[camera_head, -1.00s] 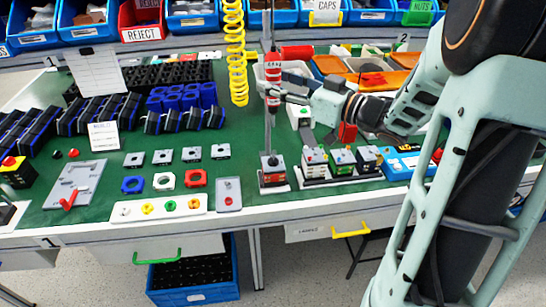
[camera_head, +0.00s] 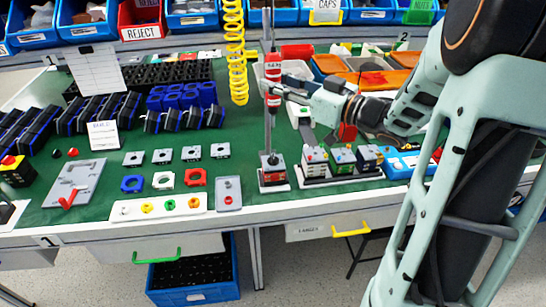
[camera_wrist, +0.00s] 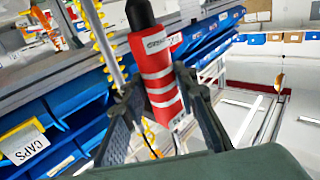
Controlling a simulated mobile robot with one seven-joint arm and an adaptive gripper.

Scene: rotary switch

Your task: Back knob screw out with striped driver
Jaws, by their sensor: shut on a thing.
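The striped driver (camera_head: 272,73) is red with white bands and stands upright above the bench. The tip appears to meet the block's knob area, but the screw is too small to make out. My gripper (camera_head: 273,92) reaches in from the right and is shut on the driver's handle. In the wrist view the handle (camera_wrist: 157,72) sits between my two dark fingers, its black end uppermost.
A fixture with several switch blocks (camera_head: 342,160) stands just right of the driver. A yellow coiled hose (camera_head: 236,50) hangs to its left. Left are a grey tray (camera_head: 228,193) and a white strip with coloured knobs (camera_head: 160,207). Open green bench lies between.

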